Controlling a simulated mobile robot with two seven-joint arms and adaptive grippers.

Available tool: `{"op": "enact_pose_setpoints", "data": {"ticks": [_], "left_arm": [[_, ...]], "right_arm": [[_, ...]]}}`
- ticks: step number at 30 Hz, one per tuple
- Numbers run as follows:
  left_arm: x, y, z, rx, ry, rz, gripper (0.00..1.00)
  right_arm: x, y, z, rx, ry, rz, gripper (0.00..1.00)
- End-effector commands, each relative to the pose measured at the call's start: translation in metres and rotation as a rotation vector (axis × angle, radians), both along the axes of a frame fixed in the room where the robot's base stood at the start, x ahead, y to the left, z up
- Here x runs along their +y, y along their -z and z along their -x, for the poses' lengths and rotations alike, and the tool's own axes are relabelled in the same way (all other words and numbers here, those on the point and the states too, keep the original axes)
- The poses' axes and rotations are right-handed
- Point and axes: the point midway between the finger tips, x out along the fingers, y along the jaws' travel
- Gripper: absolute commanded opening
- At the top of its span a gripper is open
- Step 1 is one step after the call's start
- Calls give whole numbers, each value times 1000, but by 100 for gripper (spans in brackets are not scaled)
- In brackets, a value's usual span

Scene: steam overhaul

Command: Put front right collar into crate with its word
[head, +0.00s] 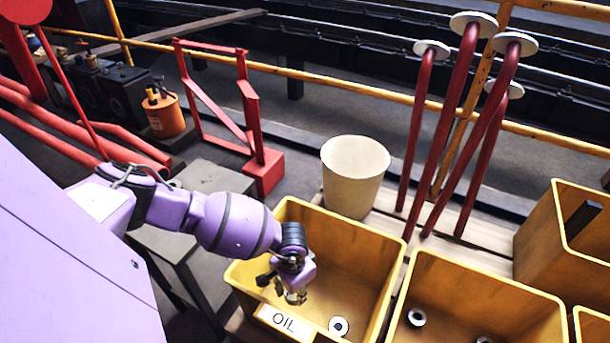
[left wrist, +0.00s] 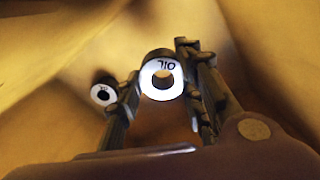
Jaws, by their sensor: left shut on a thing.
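A collar (left wrist: 161,84) with a white face, a dark rim and the word OIL sits between the fingers of my left gripper (left wrist: 165,100), which is shut on it. In the head view my left gripper (head: 290,293) is over the inside of the yellow crate (head: 375,240) labelled OIL (head: 284,321); the held collar is hard to make out there. Another white-faced collar (head: 339,326) lies on the floor of that crate, and it also shows in the left wrist view (left wrist: 103,94). My right gripper is not in view.
A second yellow crate (head: 495,285) to the right holds collars (head: 416,317). More yellow crates stand at the right edge. A cream bucket (head: 354,175) stands behind the OIL crate, with tall red rods (head: 465,130) beside it.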

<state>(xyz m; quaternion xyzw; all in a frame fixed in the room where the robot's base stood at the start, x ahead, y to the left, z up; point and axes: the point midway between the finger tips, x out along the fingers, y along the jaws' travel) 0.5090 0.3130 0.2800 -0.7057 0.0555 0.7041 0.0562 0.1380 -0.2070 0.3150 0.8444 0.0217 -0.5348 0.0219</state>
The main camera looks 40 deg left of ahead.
Motion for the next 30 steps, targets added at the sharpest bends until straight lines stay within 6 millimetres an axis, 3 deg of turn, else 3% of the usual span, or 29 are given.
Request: {"op": "enact_pose_setpoints", "data": {"ticks": [4,16,30], "left_arm": [[-1,33,1,5,-2,0,0],[-1,80,1,4,-2,0,0],[0,86,0,2,-1,0,0]], "right_arm": [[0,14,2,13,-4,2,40],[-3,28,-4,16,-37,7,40],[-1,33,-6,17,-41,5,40]]}}
